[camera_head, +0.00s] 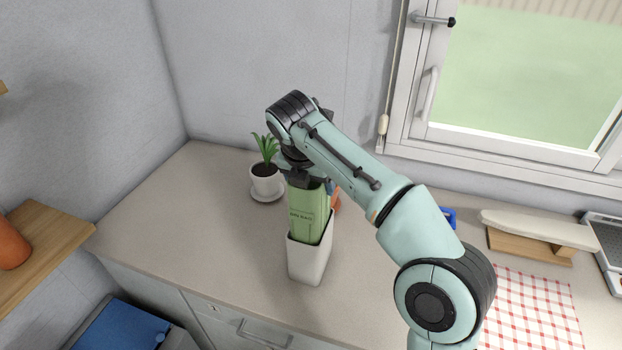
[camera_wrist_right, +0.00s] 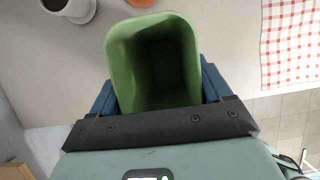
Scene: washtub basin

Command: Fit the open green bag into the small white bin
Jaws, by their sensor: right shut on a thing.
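The green bag (camera_head: 307,214) is upright, and its lower part is inside the small white bin (camera_head: 308,261), which stands on the counter. Most of the bag's height shows above the bin's rim. My right gripper (camera_head: 304,181) is shut on the top of the bag from above. In the right wrist view the bag (camera_wrist_right: 153,62) has its mouth open, with a dark inside, between the two blue fingers of my right gripper (camera_wrist_right: 155,95). The bin is hidden in that view. How deep the bag sits in the bin cannot be seen. My left gripper is not in view.
A potted plant (camera_head: 266,178) on a saucer stands behind and left of the bin. An orange thing (camera_head: 336,200) is partly hidden behind the bag. A checked cloth (camera_head: 530,310) and a wooden stand with a pale board (camera_head: 538,230) lie at right. The counter left of the bin is clear.

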